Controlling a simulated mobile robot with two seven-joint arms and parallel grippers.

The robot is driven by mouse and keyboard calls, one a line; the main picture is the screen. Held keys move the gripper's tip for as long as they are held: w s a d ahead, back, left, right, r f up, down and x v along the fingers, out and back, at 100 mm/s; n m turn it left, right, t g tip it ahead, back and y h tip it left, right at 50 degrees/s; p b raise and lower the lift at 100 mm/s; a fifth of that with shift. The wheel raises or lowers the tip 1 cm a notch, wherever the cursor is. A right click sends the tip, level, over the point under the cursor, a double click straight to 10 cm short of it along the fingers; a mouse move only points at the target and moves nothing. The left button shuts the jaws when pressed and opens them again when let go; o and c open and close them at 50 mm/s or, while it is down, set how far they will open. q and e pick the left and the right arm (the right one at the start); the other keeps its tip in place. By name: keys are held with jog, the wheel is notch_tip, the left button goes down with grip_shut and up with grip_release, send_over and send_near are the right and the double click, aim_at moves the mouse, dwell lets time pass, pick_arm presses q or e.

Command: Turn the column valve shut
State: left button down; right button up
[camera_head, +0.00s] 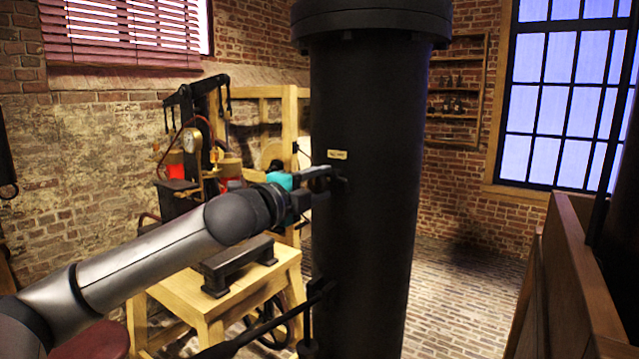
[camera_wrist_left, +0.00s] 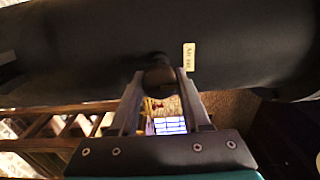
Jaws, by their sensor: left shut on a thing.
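A tall black column (camera_head: 365,230) stands in the middle of the head view and fills the upper part of the left wrist view (camera_wrist_left: 95,50). A small pale label (camera_head: 337,154) is on it, also seen in the left wrist view (camera_wrist_left: 189,57). The column valve (camera_wrist_left: 158,77), a small dark part, sticks out of the column beside the label. My left gripper (camera_wrist_left: 160,85) is at the column with its fingers on both sides of the valve, shut on it. The fingers hide part of the valve, and its angle is hard to tell. My right gripper is not in view.
A wooden table (camera_head: 190,305) with a black stand (camera_head: 238,265) is below my left arm. A black machine with red parts (camera_head: 190,150) stands behind it. A dark lever (camera_head: 265,325) reaches the column lower down. A wooden panel (camera_head: 575,290) is at the right; brick floor (camera_head: 465,290) lies clear between.

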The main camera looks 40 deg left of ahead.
pick_arm(q)
jog(key=shift+c, duration=2)
grip_release()
jog(key=shift+s+d+f, duration=0.1)
jog(key=shift+s+d, duration=0.05)
jog(key=shift+s, duration=1.05)
jog(key=s+d+p, duration=0.1)
jog(key=s+p, duration=0.4)
jog(key=s, duration=0.7)
jog(key=shift+s+d, duration=0.2)
jog(key=shift+s, duration=0.15)
